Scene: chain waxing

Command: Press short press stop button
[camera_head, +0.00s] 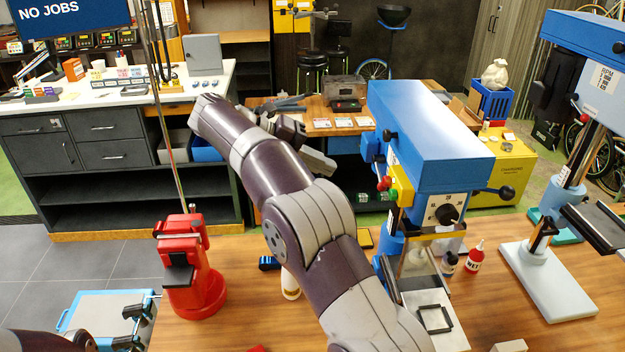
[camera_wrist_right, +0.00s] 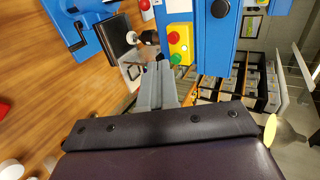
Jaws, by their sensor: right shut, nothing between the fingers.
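The blue drill press (camera_head: 430,120) in the middle of the head view has a yellow switch box (camera_head: 402,187) on its left side. A red button (camera_head: 384,183) sticks out from the box, with a green button (camera_head: 393,195) below it. In the right wrist view the box (camera_wrist_right: 186,32) shows its red button (camera_wrist_right: 174,38) and green button (camera_wrist_right: 176,59) beyond my fingertips. My right gripper (camera_head: 326,167) is shut and empty, left of the box and apart from it. Its closed fingers (camera_wrist_right: 158,72) point toward the box.
A taller blue press (camera_head: 590,60) stands at the right. A red stand (camera_head: 187,270) is on the wooden table left of my right arm. A red bottle (camera_head: 475,258) stands right of the middle press. A white bottle (camera_head: 290,284) is partly behind my right arm.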

